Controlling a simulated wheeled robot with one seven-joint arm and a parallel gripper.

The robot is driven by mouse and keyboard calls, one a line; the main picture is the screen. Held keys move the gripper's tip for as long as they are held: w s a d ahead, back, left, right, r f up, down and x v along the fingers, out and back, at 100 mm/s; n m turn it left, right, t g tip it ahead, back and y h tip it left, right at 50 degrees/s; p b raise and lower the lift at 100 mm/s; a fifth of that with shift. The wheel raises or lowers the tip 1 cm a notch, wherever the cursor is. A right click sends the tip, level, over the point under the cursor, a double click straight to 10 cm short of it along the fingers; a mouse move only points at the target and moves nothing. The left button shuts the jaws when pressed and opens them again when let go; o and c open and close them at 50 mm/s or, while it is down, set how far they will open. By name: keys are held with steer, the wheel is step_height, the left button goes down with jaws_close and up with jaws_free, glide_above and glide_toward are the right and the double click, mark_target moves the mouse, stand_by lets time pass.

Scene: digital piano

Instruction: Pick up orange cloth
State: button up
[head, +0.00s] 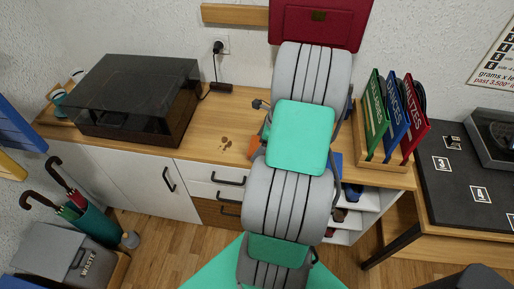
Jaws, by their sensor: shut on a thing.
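A small orange piece, which looks like the orange cloth (254,147), shows at the left edge of my arm, over the wooden counter. Most of it is hidden behind my arm's teal and grey links. My gripper is hidden behind the arm, so its fingers and their contact with the cloth cannot be seen. Whether the cloth lies on the counter or is held above it cannot be told.
The wooden counter (225,115) carries a dark-lidded turntable (135,98) at left and a rack of green, blue and red folders (392,117) at right. Brown spots (226,143) mark the counter. Umbrellas in a green stand (88,222) and a waste bin (62,255) stand at lower left.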

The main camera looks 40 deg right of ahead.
steer(key=shift+r, duration=0.65)
steer(key=s+d+r+b, duration=0.1)
steer(key=s+r, duration=1)
steer(key=s, duration=0.3)
steer(key=shift+d+r, duration=0.35)
steer(key=shift+d, duration=0.05)
